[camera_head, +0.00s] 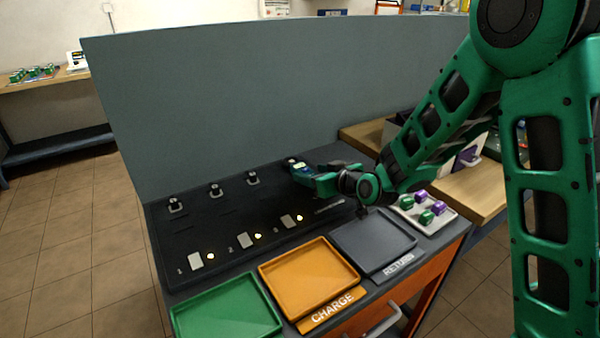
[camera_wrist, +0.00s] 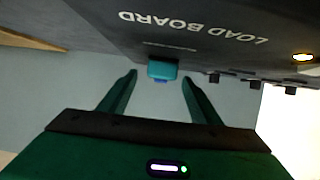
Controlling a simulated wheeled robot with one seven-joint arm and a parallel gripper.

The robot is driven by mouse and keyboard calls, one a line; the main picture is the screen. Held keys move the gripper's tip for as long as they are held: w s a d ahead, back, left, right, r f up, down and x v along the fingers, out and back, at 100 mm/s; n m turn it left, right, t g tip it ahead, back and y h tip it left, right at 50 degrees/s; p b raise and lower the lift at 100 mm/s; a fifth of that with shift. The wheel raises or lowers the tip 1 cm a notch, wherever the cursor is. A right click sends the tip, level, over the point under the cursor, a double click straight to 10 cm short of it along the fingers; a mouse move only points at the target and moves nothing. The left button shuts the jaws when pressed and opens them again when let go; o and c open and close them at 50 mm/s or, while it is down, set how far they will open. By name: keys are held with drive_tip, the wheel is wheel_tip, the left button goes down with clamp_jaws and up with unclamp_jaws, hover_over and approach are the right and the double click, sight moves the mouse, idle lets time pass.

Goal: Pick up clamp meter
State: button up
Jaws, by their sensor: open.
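My gripper (camera_head: 306,174) is over the back right part of the black board, its fingers pointing left. In the wrist view my gripper (camera_wrist: 159,77) is open, with clear space between its fingers. A small teal block with a blue edge (camera_wrist: 162,69) shows ahead, lined up between the fingertips. It may be the clamp meter, but I cannot tell for sure. It appears apart from both fingers.
The black board (camera_head: 215,220) carries several small fittings and lit amber lamps. A grey panel (camera_head: 250,95) rises behind it. Green (camera_head: 228,312), orange CHARGE (camera_head: 310,280) and dark RETURN (camera_head: 373,240) trays line the front. A light holder (camera_head: 447,222) with green and purple pieces stands right.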

sight(305, 168)
drive_tip(key=shift+r+x, duration=0.2)
drive_tip(key=shift+x, duration=1.4)
drive_tip(key=shift+r+x, duration=0.25)
drive_tip(key=shift+x, duration=1.35)
drive_tip(key=shift+w+a, duration=0.1)
drive_tip(key=shift+c, duration=0.4)
drive_tip(key=c, duration=1.2)
drive_tip(key=shift+r, duration=0.1)
